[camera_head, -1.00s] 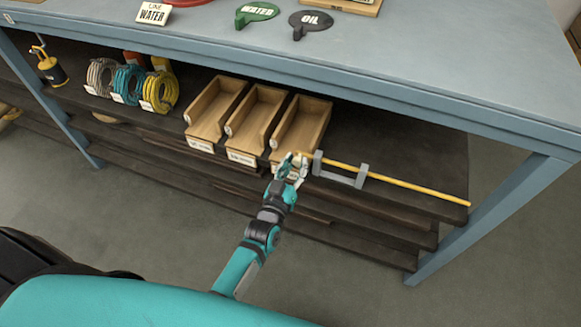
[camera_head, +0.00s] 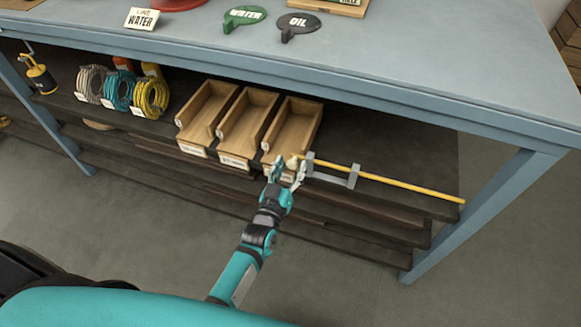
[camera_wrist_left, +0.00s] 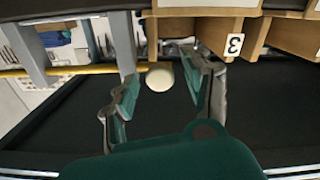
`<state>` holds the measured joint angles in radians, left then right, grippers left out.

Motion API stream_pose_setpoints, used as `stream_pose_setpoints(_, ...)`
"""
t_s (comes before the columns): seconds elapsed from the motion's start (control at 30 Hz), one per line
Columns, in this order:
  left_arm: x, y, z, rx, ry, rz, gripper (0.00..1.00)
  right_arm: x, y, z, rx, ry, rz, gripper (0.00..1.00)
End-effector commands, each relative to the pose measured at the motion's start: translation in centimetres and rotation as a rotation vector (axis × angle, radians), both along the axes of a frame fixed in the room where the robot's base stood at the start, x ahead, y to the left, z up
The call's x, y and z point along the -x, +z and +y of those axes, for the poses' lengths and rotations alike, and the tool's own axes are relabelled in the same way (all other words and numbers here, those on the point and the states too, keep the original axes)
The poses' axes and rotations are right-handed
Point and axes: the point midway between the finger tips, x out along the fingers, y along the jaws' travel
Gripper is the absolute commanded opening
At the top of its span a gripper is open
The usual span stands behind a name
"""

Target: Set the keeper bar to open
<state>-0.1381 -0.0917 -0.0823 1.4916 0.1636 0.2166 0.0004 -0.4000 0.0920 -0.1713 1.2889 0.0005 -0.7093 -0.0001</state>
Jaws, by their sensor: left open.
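The keeper bar (camera_head: 400,183) is a long thin yellow rod lying along the shelf's front edge, through a grey bracket (camera_head: 332,175). Its left end carries a pale round knob (camera_head: 292,161) in front of the rightmost wooden bin. My left gripper (camera_head: 288,171) is open at that knob, with one finger on each side. In the left wrist view the knob (camera_wrist_left: 160,77) shows between the spread fingers (camera_wrist_left: 168,92), with gaps on both sides. The yellow bar (camera_wrist_left: 60,71) runs left from there. My right gripper is not in view.
Three wooden bins (camera_head: 248,125) stand just behind the gripper. Coiled hoses (camera_head: 117,90) and a yellow oil can (camera_head: 40,76) are farther left. The blue tabletop (camera_head: 400,50) overhangs the shelf, with a blue leg (camera_head: 480,218) at right. The shelf behind the bar is clear.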

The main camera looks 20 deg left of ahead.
Motion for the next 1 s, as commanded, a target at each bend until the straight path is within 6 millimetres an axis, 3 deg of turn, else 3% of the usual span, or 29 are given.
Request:
stream_pose_setpoints(0.17,2.1,-0.1,0.1,0.0,0.0,0.003,0.51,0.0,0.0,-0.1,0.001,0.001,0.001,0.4)
stream_pose_setpoints(0.4,7.3,-0.2,0.2,0.0,0.0,0.004,0.51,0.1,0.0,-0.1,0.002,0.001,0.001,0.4)
stream_pose_setpoints(0.6,10.6,-0.1,0.4,0.0,-0.001,0.003,0.51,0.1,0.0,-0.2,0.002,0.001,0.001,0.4)
stream_pose_setpoints(0.8,11.9,-0.1,0.4,0.0,-0.001,0.002,0.51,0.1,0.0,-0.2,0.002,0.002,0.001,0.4)
stream_pose_setpoints(1.0,11.9,-0.1,0.4,0.0,0.0,0.001,0.51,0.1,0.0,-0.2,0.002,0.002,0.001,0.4)
